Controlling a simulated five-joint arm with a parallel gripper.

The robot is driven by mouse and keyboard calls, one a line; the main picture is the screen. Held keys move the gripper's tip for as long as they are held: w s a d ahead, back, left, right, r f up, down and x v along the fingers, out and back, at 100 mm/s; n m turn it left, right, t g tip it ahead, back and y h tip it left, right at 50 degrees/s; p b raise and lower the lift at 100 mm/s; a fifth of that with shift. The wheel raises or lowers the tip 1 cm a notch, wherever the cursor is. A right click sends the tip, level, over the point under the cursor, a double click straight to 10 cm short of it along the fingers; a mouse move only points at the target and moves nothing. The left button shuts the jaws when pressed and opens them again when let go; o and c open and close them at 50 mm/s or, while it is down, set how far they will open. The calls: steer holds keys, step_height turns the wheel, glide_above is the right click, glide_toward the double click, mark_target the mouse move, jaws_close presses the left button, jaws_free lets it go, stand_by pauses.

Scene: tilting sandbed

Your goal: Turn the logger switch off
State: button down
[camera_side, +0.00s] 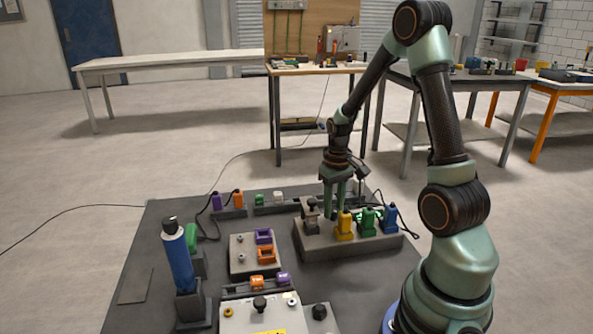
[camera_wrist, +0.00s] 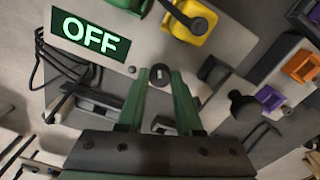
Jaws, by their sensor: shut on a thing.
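My gripper (camera_wrist: 161,78) has its two green fingers down on the grey block (camera_side: 350,245). In the wrist view the fingertips close on either side of a small dark round switch knob (camera_wrist: 160,70), the logger switch by its place near the display. A green display panel (camera_wrist: 90,38) beside it on the block reads OFF in white letters. In the side view my gripper (camera_side: 334,213) stands between a dark grey plug and the yellow plug, and the switch cannot be made out there.
Yellow (camera_side: 345,226), green (camera_side: 368,219) and blue (camera_side: 390,219) plugs stand on the block close to my gripper. The dark grey plug (camera_side: 311,213) is left of it. A blue bottle (camera_side: 177,258) stands at the left. The dark mat (camera_side: 142,250) has bare room at its left.

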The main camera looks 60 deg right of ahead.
mark_target(333, 210)
stand_by(0.4)
steer(key=c, duration=0.6)
jaws_free()
steer(key=shift+r, duration=0.15)
step_height(333, 210, up, 12)
steer(key=shift+f, duration=0.1)
steer(key=a+r+n+t, duration=0.1)
steer(key=a+r+t, duration=0.1)
steer(key=a, duration=0.4)
steer(key=s+a+r+n+t, duration=0.1)
steer(key=a+r+n, duration=0.1)
steer(key=a, duration=0.5)
steer(key=a+r+n+t, duration=0.1)
steer(key=a+r+t, duration=0.1)
steer(key=a, duration=0.5)
steer(key=shift+s+a+r+n+t, duration=0.2)
steer(key=shift+s+r+n+t, duration=0.15)
steer(key=shift+r, duration=0.2)
